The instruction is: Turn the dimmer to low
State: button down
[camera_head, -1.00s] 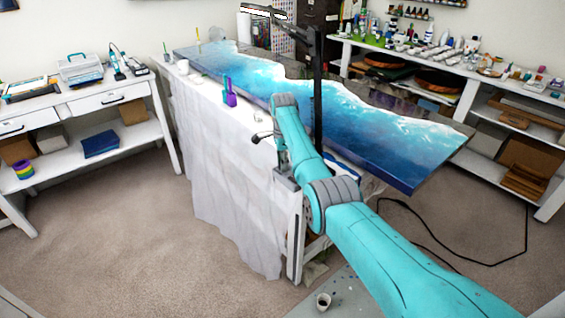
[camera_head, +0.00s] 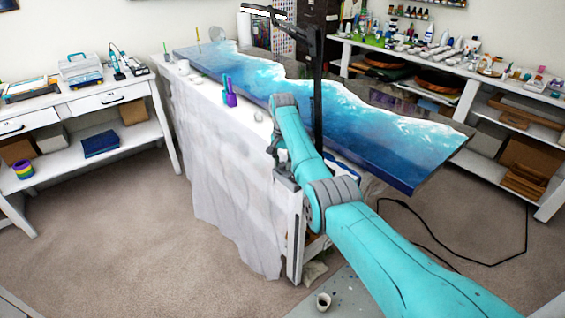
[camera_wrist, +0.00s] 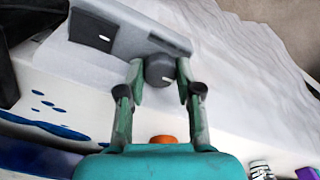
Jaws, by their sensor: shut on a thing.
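In the wrist view, a dark grey round dimmer knob (camera_wrist: 160,68) sticks out from a grey panel (camera_wrist: 128,33). A small light mark shows on the knob's face, toward the lower right in that view. My gripper (camera_wrist: 160,76) is shut on the knob, one finger at each side. The panel also bears a dark square (camera_wrist: 92,31) to the left of the knob. In the head view, my arm reaches to the near side of the draped table, and my fingers and the knob are hidden there.
The white cloth (camera_head: 225,165) hangs beside the panel. The blue resin slab (camera_head: 350,115) lies on the table, with a black stand (camera_head: 318,95) rising beside my arm. Purple and teal cups (camera_head: 230,96) stand near the edge. A small cup (camera_head: 323,301) is at the floor's front.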

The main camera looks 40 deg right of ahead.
jog(key=n, duration=0.3)
jog(key=shift+n, duration=2.2)
jog(key=c, duration=1.1)
grip_release()
jog(key=shift+o, duration=0.2)
